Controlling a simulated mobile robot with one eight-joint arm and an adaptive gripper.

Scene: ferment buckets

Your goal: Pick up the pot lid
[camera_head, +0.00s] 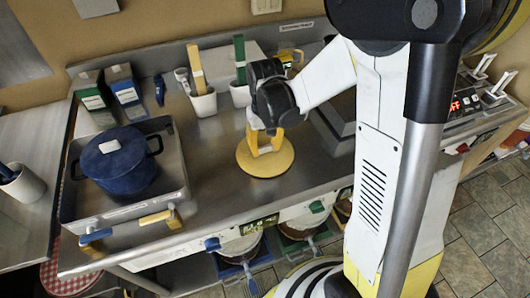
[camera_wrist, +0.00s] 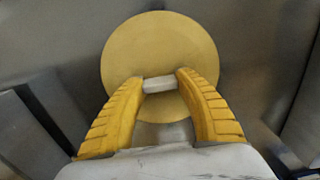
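A round yellow lid (camera_head: 264,165) with a pale block handle lies at the middle of the steel counter, and I cannot tell whether it touches the surface. In the wrist view the yellow lid (camera_wrist: 160,40) is below my gripper (camera_wrist: 160,82), with the handle (camera_wrist: 158,84) between the two yellow fingertips. The handle fills the gap, so my gripper (camera_head: 264,142) looks shut on it. A blue pot (camera_head: 122,175) stands at the left, covered by a blue lid (camera_head: 113,152) with a white handle, away from my gripper.
The pot stands in a steel tray-like unit (camera_head: 178,190) with blue and yellow handles in front. Behind are two boxes (camera_head: 124,92) and white cups (camera_head: 203,102) holding a yellow and a green tool. A panel with a red display (camera_head: 465,103) is at right. Counter left of the yellow lid is clear.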

